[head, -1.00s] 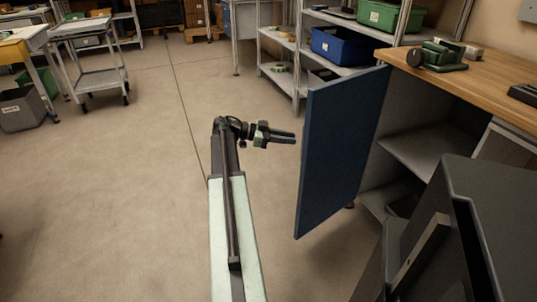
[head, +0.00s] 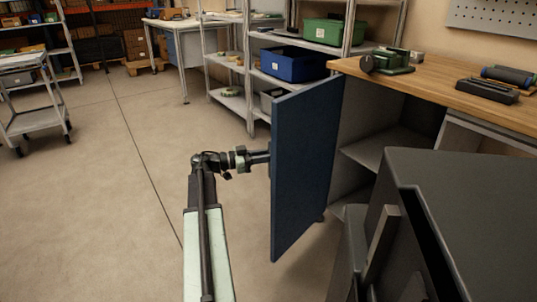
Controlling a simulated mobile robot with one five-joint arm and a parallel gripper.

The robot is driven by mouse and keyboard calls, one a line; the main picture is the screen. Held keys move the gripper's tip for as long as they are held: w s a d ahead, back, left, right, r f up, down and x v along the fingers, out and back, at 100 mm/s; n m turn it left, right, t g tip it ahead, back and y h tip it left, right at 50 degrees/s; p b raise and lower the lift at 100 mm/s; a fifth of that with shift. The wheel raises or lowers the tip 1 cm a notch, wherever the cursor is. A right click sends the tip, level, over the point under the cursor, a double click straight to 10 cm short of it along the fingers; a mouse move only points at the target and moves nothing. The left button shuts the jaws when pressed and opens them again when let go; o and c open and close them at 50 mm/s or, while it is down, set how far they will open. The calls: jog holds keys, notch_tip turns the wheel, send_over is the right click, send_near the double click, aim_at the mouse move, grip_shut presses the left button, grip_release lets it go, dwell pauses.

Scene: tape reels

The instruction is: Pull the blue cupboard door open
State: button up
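The blue cupboard door (head: 304,165) stands swung out from the cupboard under the wooden worktop, and grey shelves show behind it. My gripper (head: 262,157) is at the left face of the door, near its outer edge, with its tip touching or very close to it. I see it from the side, so I cannot tell whether its fingers are open or shut. No handle shows in this view.
The wooden worktop (head: 440,85) carries a green tape dispenser (head: 388,61) and dark tools. A metal rack with a blue bin (head: 292,64) and a green bin (head: 321,32) stands behind the door. The floor to the left is clear up to a grey trolley (head: 32,110).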

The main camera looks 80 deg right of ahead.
grip_shut()
dwell(1.4)
